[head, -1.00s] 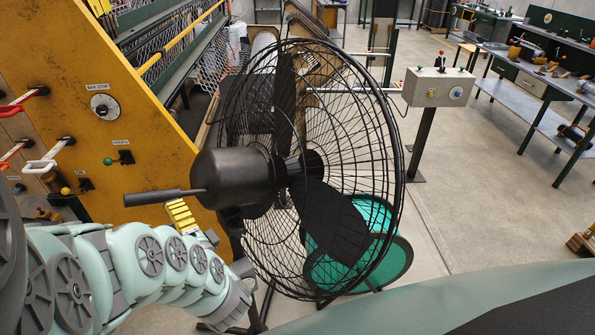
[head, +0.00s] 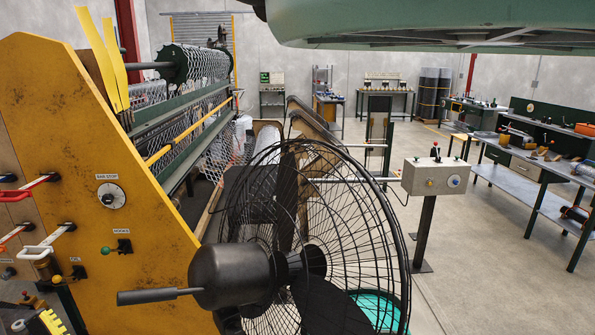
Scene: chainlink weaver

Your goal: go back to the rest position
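I cannot make out my gripper in the head view, so its fingers and anything in them are hidden from me. A large pale green and dark rounded shape, which looks like part of my own body, crosses the top right. The task names no other object.
A black caged fan (head: 318,235) stands close in front. Left is a yellow machine panel (head: 120,255) with levers and a dial (head: 111,195). A grey control box (head: 435,177) stands on a post. Workbenches (head: 530,185) line the right; floor (head: 480,260) between is clear.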

